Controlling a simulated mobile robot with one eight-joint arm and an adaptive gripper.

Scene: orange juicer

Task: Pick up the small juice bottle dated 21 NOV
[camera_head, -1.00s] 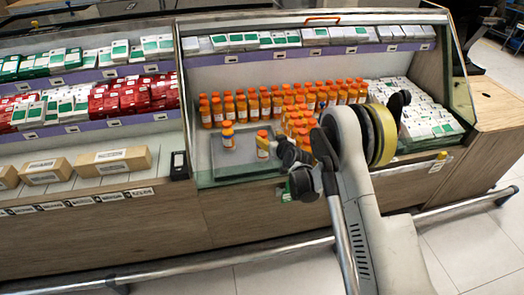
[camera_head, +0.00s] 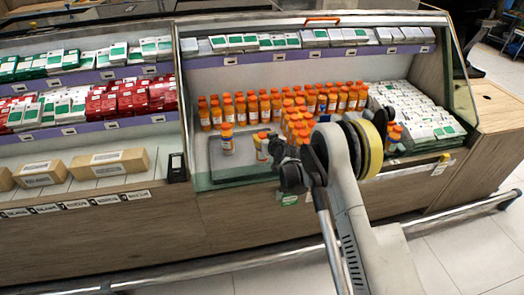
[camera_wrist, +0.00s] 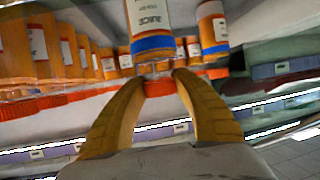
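Many orange juice bottles with orange caps (camera_head: 257,108) stand in the display case. Two stand apart at the front: one on the grey tray (camera_head: 227,143) and one to its right (camera_head: 262,149), partly hidden by my arm. My gripper (camera_head: 292,170) is in front of the case, beside the right one. No date is legible.
The grey tray (camera_head: 208,158) has bare room at the left. White and green boxes (camera_head: 425,115) lie right of the bottles. The case's glass front and side edges (camera_head: 187,150) are close. Red boxes (camera_head: 135,95) and cardboard boxes (camera_head: 108,162) fill the left shelves.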

